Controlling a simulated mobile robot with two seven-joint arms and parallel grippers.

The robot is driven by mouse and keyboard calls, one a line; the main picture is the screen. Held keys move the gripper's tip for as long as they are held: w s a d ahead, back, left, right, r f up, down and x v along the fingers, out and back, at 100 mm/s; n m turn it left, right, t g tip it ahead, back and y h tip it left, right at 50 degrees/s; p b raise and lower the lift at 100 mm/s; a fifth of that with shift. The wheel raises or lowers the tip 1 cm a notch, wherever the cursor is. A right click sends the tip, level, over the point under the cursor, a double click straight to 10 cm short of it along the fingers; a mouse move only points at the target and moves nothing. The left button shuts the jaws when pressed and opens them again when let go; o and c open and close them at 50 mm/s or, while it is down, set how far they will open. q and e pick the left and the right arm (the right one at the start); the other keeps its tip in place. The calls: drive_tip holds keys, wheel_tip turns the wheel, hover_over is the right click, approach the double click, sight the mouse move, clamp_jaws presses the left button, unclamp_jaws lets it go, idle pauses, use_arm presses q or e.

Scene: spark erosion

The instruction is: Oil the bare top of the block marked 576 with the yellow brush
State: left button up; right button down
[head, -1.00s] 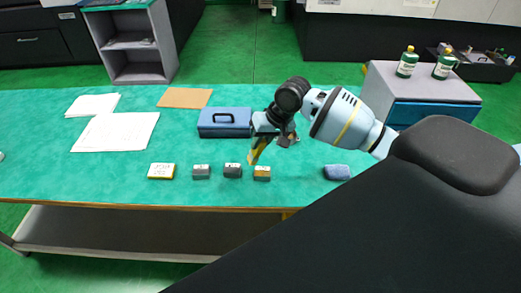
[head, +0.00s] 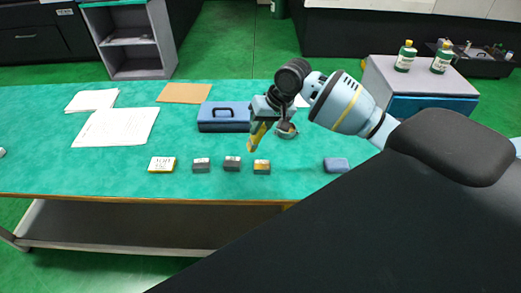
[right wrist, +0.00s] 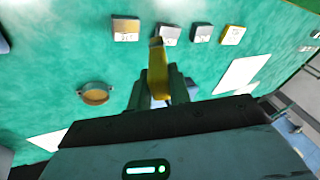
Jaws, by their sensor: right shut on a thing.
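My right gripper (head: 262,120) is shut on the yellow brush (head: 256,136), which points down above the table behind the row of blocks. In the right wrist view the brush (right wrist: 157,75) stands between the fingers, its tip overlapping a block's edge in the picture; contact cannot be told. Two grey blocks, one at left (head: 201,165) and one in the middle (head: 232,164), stand in the row. The right block (head: 262,167) has a yellow-brown top. The block numbers are too small to read, so I cannot tell which is 576. My left gripper is not in view.
A small round cup (head: 287,131) stands just right of the gripper. A blue box (head: 224,118) and papers (head: 115,128) lie behind. Green bottles (head: 405,57) stand farther back.

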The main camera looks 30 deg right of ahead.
drive_tip(key=shift+d+f, duration=0.1)
drive_tip(key=shift+s+d+f, duration=0.25)
drive_tip(key=shift+s+d, duration=0.1)
drive_tip(key=shift+d, duration=0.1)
drive_tip(key=shift+s+d+f, duration=0.2)
drive_tip(key=shift+s+d, duration=0.15)
drive_tip(key=shift+d, duration=0.1)
